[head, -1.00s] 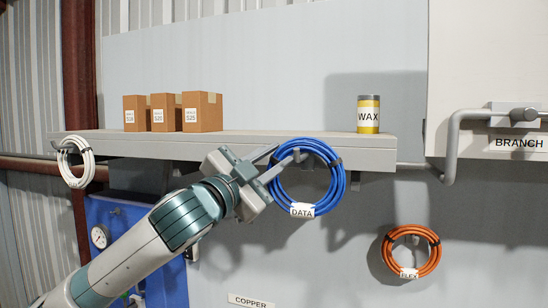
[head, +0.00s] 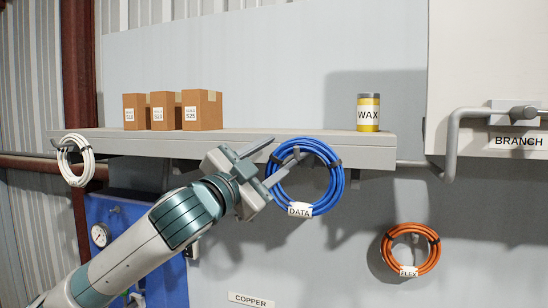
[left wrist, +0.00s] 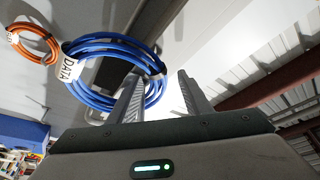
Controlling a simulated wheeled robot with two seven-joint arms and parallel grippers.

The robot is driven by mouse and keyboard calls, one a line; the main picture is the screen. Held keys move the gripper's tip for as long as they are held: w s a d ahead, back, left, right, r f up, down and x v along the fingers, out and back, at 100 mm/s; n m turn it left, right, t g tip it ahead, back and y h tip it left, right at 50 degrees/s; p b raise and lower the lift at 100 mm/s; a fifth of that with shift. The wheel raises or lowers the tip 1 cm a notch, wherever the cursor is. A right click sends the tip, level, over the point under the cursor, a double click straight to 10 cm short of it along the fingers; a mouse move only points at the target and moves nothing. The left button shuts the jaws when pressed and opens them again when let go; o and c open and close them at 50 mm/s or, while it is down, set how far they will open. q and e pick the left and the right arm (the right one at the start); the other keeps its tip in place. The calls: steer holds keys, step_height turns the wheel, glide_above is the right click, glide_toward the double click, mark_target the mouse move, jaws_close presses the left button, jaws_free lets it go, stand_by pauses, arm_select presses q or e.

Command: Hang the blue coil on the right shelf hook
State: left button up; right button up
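The blue coil (head: 335,190), tagged DATA, hangs in front of the shelf's front edge in the head view. Its upper left part is at a short grey hook (head: 297,154), and it appears to hang on it; the exact contact is hard to see. My left gripper (head: 278,157) is open at the coil's left side. Its lower finger is at the coil's left edge, its upper finger clear above. In the left wrist view the fingers (left wrist: 160,85) are spread, and the left one overlaps the blue coil (left wrist: 92,98). My right gripper is not in view.
The shelf (head: 240,145) holds several brown boxes (head: 202,110) and a WAX can (head: 369,113). A white coil (head: 76,161) hangs at its left end. An orange coil (head: 411,229) hangs on the wall at lower right. A grey pipe (head: 452,145) is at right.

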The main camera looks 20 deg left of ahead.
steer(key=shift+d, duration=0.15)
arm_select(q)
steer(key=shift+s+f, duration=0.1)
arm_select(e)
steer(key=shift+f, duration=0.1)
arm_select(q)
steer(key=shift+s+a+f+b, duration=0.2)
steer(key=shift+s+b, duration=0.2)
steer(key=shift+s, duration=0.15)
arm_select(e)
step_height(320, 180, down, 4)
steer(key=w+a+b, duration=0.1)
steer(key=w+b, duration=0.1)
steer(key=b, duration=0.2)
arm_select(q)
steer(key=b+v, duration=0.7)
steer(key=v, duration=0.9)
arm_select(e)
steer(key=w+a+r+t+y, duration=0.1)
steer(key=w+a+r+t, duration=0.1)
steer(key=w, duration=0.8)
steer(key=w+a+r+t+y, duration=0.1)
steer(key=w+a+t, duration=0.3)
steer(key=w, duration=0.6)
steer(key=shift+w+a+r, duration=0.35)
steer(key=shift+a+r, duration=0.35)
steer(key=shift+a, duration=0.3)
arm_select(q)
steer(key=shift+a, duration=0.1)
